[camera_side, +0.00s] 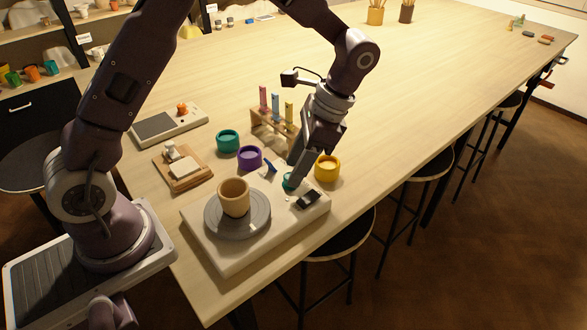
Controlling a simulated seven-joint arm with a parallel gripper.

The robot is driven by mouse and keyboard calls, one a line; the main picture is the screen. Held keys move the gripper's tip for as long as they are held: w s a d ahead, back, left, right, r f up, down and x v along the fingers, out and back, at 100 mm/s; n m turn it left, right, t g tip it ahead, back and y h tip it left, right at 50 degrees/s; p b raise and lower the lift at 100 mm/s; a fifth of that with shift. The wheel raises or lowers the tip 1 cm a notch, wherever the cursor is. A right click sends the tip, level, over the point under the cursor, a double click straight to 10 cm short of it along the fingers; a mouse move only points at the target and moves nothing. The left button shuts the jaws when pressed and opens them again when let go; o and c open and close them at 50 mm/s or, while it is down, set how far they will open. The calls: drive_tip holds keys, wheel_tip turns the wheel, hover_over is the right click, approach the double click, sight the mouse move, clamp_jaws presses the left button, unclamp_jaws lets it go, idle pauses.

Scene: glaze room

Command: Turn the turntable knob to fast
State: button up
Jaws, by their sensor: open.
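The turntable (205,258) is a pale box near the table's front edge. Its round grey plate (238,229) carries a tan cup (235,203). The knob's setting and any marks are too small to read.
Teal (228,141), purple (249,158) and yellow (327,168) pots stand close behind the turntable. A wooden rack (262,128) of coloured tubes is behind them. A wooden block (183,170) and a scale-like device (168,126) are at left.

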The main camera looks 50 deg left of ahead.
drive_tip(key=v, duration=0.5)
drive_tip(key=shift+w+r, duration=0.1)
drive_tip(key=shift+r, duration=0.1)
wheel_tip(320, 180, up, 4)
drive_tip(key=n+t, duration=0.1)
hover_over(306, 184)
drive_tip(key=s, duration=0.2)
drive_tip(key=s+a+r+n+t+h, duration=0.1)
drive_tip(key=s+a+r+n+t, duration=0.15)
drive_tip(key=s+r, duration=0.4)
drive_tip(key=s+n+t+h, duration=0.1)
drive_tip(key=s+n+t, duration=0.2)
drive_tip(key=s, duration=0.9)
drive_tip(key=t, duration=0.2)
drive_tip(key=shift+a+f+n+t+h, duration=0.15)
drive_tip(key=shift+n+t+h, duration=0.15)
drive_tip(key=shift+n+t, duration=0.05)
